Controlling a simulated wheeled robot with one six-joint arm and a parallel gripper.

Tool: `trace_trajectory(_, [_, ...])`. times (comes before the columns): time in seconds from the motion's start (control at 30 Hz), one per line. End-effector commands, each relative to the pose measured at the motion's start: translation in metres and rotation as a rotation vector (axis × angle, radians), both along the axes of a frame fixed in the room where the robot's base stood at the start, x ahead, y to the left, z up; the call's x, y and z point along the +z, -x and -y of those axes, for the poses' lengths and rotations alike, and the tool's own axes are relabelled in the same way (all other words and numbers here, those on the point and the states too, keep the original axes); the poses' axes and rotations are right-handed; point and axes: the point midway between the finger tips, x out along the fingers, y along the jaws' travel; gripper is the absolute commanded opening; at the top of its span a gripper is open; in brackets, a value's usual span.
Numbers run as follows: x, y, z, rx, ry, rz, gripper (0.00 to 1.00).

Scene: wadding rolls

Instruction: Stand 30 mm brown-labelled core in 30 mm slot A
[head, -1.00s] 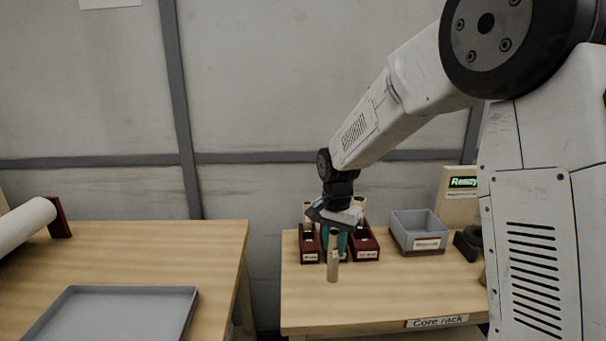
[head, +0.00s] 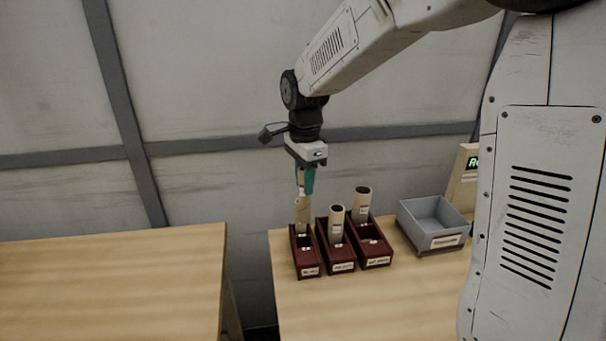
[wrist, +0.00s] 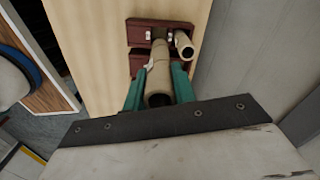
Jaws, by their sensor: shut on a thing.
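My gripper (head: 304,186) is shut on a tan core (head: 302,214), its teal fingers around the core's upper end. The core is about upright at the left dark-red rack (head: 306,266). Its lower end is at the rack's back part; I cannot tell whether it is inside a slot or just above it. In the wrist view the held core (wrist: 160,82) runs between the teal fingers (wrist: 158,88) towards the racks and hides part of the nearer one (wrist: 138,62). Rack labels are too small to read, and no brown label is clear.
Other cores stand in the middle rack (head: 336,222) and the right rack (head: 363,203), close beside the left rack. A grey bin (head: 432,222) is to their right. The table (head: 350,310) is clear in front. A second table (head: 110,280) stands left, across a gap.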

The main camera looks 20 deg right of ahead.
Motion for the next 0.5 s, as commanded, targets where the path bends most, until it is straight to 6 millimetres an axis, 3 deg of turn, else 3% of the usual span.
trace_trajectory(0.5, [-0.037,0.000,0.001,0.000,0.000,-0.001,0.05])
